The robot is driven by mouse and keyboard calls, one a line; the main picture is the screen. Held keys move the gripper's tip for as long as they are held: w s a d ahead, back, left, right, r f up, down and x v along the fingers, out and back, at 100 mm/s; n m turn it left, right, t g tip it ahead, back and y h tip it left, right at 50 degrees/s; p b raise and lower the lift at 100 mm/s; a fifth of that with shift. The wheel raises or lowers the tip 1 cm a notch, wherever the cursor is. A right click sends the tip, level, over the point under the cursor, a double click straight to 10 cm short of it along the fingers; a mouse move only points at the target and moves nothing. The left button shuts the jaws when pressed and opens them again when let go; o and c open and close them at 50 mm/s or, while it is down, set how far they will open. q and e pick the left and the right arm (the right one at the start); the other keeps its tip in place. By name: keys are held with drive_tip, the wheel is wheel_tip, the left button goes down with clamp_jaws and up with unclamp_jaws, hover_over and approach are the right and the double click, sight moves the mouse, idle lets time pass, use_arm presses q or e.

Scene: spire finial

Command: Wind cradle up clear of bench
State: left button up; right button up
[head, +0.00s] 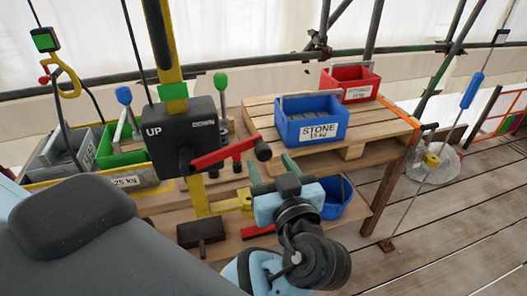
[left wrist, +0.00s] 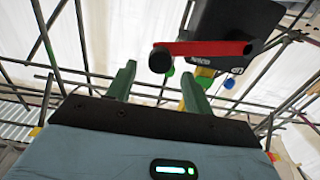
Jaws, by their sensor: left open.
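A black winch box (head: 185,138) marked UP and DOWN sits on a yellow post. Its red crank (head: 222,154) points right and ends in a black knob (head: 263,150). My left gripper (head: 266,164) is open and empty, just below the knob in the head view. In the left wrist view the knob (left wrist: 160,61) shows between and beyond the green fingertips (left wrist: 159,72), apart from them as far as I can tell. The red crank (left wrist: 212,48) runs right from it to the box (left wrist: 236,20). I cannot make out which thing is the cradle. My right gripper is not in view.
A wooden bench (head: 375,125) holds a blue STONE bin (head: 311,126) and a red bin (head: 350,84). Green (head: 120,158) and grey bins stand at left. A yellow hook (head: 68,80) hangs at far left. Scaffold poles cross behind. The plank floor at right is mostly clear.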

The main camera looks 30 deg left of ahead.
sight(265, 155)
use_arm(q)
drive_tip(key=shift+x, duration=2.45)
clamp_jaws()
